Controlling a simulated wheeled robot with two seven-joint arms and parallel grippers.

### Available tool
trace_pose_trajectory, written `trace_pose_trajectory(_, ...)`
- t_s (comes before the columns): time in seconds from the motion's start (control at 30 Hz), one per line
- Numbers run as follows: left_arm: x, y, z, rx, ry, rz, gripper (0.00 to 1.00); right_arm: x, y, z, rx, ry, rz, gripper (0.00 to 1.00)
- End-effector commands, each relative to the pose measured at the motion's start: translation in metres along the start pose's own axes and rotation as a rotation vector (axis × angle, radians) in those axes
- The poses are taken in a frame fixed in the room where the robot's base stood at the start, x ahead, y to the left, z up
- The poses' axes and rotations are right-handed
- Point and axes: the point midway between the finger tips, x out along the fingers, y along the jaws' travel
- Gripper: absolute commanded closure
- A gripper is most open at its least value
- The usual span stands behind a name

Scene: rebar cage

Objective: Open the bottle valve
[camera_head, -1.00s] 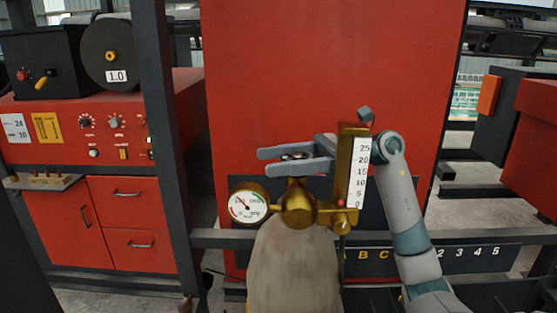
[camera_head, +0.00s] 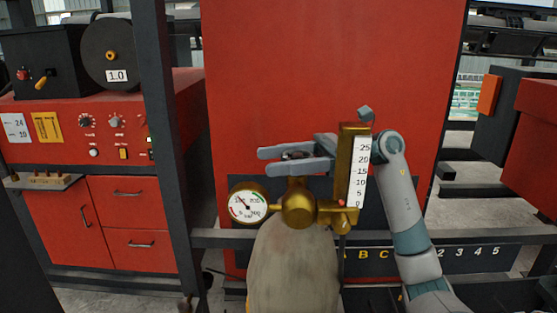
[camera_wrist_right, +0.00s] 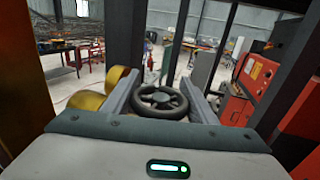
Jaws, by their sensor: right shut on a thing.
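The gas bottle (camera_head: 292,270) stands upright at the bottom middle of the head view. Its brass regulator (camera_head: 299,209) carries a round pressure gauge (camera_head: 248,203) on the left and a flow tube (camera_head: 358,170) with a scale on the right. My right gripper (camera_head: 285,160) reaches in from the right behind the flow tube and is shut on the valve handwheel at the top of the bottle. In the wrist view the dark spoked handwheel (camera_wrist_right: 161,100) sits between the two fingers. The gauge needle points up and left. My left gripper is in no view.
A tall red panel (camera_head: 330,60) stands behind the bottle. A dark horizontal rail (camera_head: 480,234) crosses behind it. On the left are a dark post (camera_head: 165,130) and a red machine (camera_head: 100,130) with knobs and a wire spool (camera_head: 108,53).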

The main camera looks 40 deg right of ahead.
Motion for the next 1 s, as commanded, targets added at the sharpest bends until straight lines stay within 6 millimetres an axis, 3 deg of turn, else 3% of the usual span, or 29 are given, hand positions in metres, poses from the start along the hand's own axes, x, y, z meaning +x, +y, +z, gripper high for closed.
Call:
trace_pose_trajectory(0.27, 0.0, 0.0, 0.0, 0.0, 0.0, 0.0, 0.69, -0.001, 0.0, 0.002, -0.001, -0.002, -0.002, 0.7)
trace_pose_trajectory(0.3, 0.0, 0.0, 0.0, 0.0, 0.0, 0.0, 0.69, -0.001, 0.0, 0.002, -0.001, -0.002, -0.002, 0.38)
trace_pose_trajectory(0.37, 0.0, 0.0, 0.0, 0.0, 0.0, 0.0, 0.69, -0.001, 0.0, 0.001, -0.001, -0.002, -0.002, 0.29)
trace_pose_trajectory(0.77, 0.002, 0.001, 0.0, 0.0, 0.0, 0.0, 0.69, -0.003, 0.0, -0.001, 0.0, -0.001, -0.001, 0.29)
trace_pose_trajectory(1.0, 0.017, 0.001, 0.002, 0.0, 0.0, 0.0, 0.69, -0.021, -0.001, -0.004, 0.0, 0.001, -0.002, 0.29)
